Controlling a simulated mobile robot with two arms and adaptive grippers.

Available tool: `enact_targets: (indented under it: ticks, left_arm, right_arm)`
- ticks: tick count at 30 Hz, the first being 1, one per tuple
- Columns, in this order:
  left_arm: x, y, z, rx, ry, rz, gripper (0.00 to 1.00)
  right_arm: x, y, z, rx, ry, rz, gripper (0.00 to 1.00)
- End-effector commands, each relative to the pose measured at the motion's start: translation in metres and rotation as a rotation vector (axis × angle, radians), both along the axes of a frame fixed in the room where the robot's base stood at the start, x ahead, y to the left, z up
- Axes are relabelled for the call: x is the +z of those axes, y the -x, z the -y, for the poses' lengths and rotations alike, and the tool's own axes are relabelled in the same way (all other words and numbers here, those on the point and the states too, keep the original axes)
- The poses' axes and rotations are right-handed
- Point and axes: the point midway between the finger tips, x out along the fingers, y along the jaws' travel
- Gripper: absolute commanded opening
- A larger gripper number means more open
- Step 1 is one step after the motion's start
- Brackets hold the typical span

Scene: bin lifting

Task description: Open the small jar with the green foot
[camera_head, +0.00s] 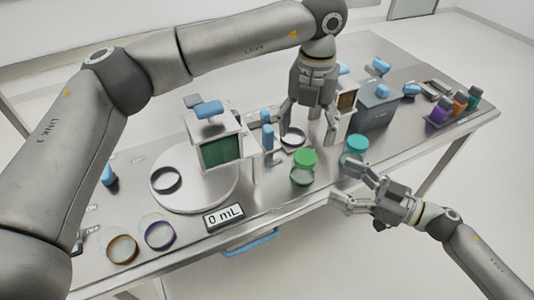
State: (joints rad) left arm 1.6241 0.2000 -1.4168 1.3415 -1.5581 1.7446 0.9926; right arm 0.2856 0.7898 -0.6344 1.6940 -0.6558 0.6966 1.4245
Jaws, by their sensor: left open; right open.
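A small clear jar with a green lid (304,160) stands upright near the table's front edge, right of centre. A second jar with a teal lid (355,146) stands to its right. My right gripper (350,184) is open and empty at the table's front edge, just in front of the teal-lidded jar and right of the green-lidded one. Its fingers partly cover the lower teal-lidded jar.
A "0 mL" display (224,217) and two ringed glass vessels (158,234) are in front. A grey box (376,108) and several coloured bottles (459,104) are at right.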

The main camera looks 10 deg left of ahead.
Motion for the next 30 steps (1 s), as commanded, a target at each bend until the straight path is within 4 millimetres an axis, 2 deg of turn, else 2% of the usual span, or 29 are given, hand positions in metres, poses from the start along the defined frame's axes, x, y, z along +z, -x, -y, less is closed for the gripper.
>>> enact_targets:
  ticks: [4, 8, 15, 21, 30]
  left_arm:
    - [0.0, 0.001, 0.002, -0.005, 0.001, 0.0, 0.71]
    - [0.0, 0.001, 0.002, -0.004, 0.002, 0.0, 0.71]
    - [0.0, 0.001, 0.001, -0.003, 0.002, 0.0, 0.71]
    - [0.0, 0.001, 0.002, -0.003, 0.002, 0.0, 0.71]
    - [0.0, 0.001, 0.002, -0.003, 0.002, 0.0, 0.71]
  right_arm:
    - [-0.001, -0.002, -0.003, -0.001, 0.001, 0.0, 0.77]
    - [0.0, -0.007, -0.018, 0.0, -0.002, 0.001, 0.77]
    - [0.0, -0.022, -0.06, 0.0, -0.003, 0.001, 0.77]
    - [-0.002, -0.033, -0.087, -0.001, -0.001, -0.001, 0.77]
    - [-0.002, -0.038, -0.101, -0.002, 0.001, 0.0, 0.77]
